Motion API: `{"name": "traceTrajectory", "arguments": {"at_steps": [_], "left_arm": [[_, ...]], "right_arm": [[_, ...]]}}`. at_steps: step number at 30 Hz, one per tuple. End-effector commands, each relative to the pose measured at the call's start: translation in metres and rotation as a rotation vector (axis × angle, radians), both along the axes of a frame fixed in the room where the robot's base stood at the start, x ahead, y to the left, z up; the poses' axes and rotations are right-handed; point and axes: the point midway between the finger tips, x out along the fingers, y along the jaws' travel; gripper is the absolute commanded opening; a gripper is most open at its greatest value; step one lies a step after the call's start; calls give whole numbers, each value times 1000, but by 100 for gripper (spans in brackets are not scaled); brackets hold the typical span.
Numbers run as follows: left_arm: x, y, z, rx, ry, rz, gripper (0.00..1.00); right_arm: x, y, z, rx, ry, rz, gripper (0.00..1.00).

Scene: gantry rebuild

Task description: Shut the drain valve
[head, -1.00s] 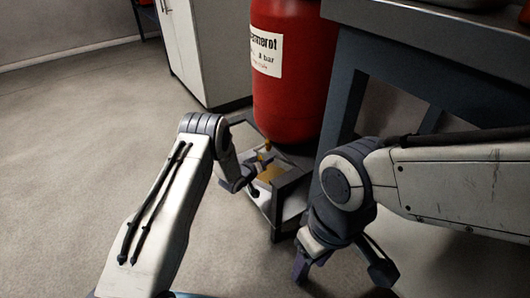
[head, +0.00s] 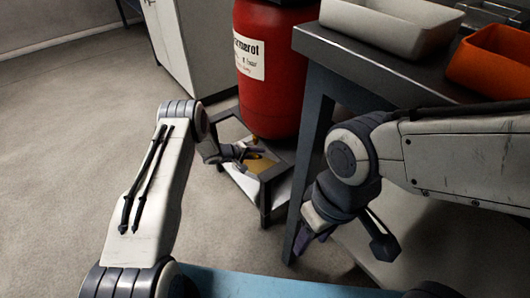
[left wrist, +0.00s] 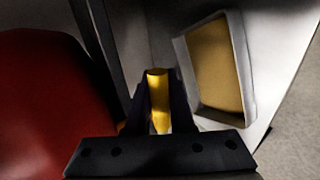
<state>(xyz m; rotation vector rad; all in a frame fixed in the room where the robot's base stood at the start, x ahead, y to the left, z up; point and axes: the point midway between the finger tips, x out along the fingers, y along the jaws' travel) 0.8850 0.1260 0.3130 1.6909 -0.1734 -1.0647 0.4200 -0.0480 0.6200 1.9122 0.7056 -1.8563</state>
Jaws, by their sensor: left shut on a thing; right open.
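The red tank (head: 272,95) with a white label stands on a low dark stand (head: 272,182). The drain valve's yellow handle (left wrist: 158,95) shows in the left wrist view between the two dark fingers of my left gripper (left wrist: 160,100), which is shut on it. In the head view my left gripper (head: 240,152) reaches in under the tank's bottom and hides most of the valve. A pale tray with yellow-brown contents (left wrist: 239,50) lies beside the handle, below the tank. My right gripper (head: 345,246) is open and empty, hanging low in front of the bench.
A dark bench (head: 335,48) stands right of the tank, with a pale grey bin (head: 385,28) and an orange bin (head: 492,70) on top. Its leg (head: 312,150) is close to the stand and my right arm. A pale cabinet (head: 205,45) stands behind. The left floor is clear.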

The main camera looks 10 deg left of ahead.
Motion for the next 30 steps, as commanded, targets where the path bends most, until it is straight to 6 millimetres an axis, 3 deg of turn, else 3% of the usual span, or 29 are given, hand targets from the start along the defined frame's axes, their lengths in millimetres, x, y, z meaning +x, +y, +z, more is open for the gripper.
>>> {"name": "traceTrajectory", "arguments": {"at_steps": [17, 18, 20, 30], "left_arm": [[0, 8, 4, -30, 20, 13, 0], [0, 8, 5, -30, 20, 13, 29], [0, 8, 4, -30, 20, 14, 51], [-2, 12, 5, -27, 23, 15, 51]], "right_arm": [[0, 0, 3, 0, 0, 0, 51], [0, 0, 3, 0, 0, 0, 51], [0, 0, 3, 0, 0, 0, 51], [0, 0, 5, 0, 0, 0, 51]]}}
